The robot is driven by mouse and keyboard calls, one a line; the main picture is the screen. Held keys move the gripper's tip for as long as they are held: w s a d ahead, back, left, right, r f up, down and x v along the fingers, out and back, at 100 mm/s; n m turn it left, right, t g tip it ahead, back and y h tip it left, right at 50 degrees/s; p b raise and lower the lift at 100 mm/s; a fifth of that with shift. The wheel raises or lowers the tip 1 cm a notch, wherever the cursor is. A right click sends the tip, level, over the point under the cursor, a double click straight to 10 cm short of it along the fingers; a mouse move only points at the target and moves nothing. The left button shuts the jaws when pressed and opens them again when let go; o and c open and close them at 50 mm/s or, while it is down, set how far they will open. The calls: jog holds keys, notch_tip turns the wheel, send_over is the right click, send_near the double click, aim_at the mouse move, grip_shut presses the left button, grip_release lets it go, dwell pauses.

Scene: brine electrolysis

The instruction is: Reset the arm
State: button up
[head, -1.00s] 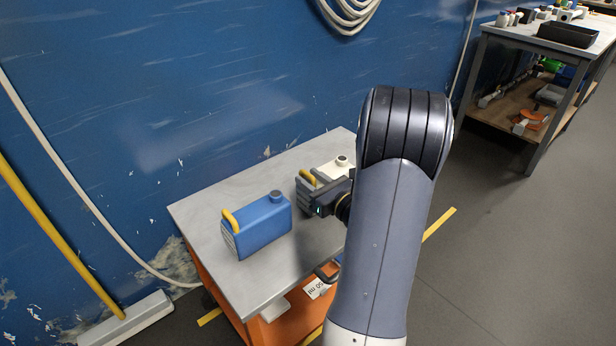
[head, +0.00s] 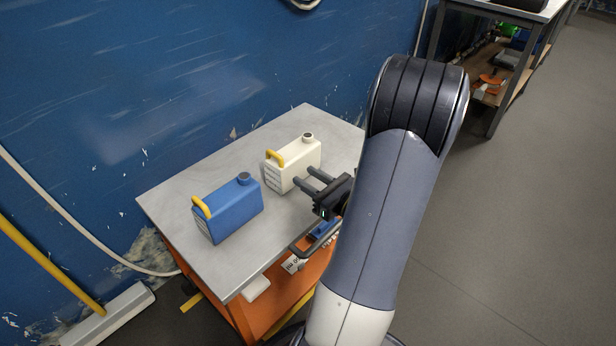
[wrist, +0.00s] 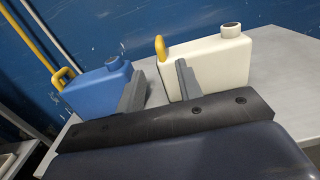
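My gripper (head: 308,179) is open and empty, its two grey fingers apart and pointing toward the white jug (head: 297,163) on the table. In the wrist view my gripper (wrist: 158,80) shows its fingers spread, with nothing between them. The white jug (wrist: 213,62) with a yellow handle stands upright just beyond the fingers, behind the right finger. A blue jug (head: 228,209) with a yellow handle stands upright to its left; it also shows in the wrist view (wrist: 95,88), behind the left finger.
Both jugs stand on a grey-topped table (head: 165,205) with an orange base (head: 262,312), against a blue wall (head: 180,80). A yellow pole (head: 50,265) leans at the left. A workbench (head: 500,70) stands at the back right. The floor at right is clear.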

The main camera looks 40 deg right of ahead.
aim_at(275, 153)
jog(key=w, duration=0.4)
jog(key=w+b, duration=0.1)
jog(key=w, duration=0.3)
jog(key=w+a+b, duration=0.1)
jog(key=w, duration=0.3)
jog(key=shift+w+f, duration=0.1)
jog(key=shift+r+p, duration=0.7)
jog(key=shift+r, duration=0.9)
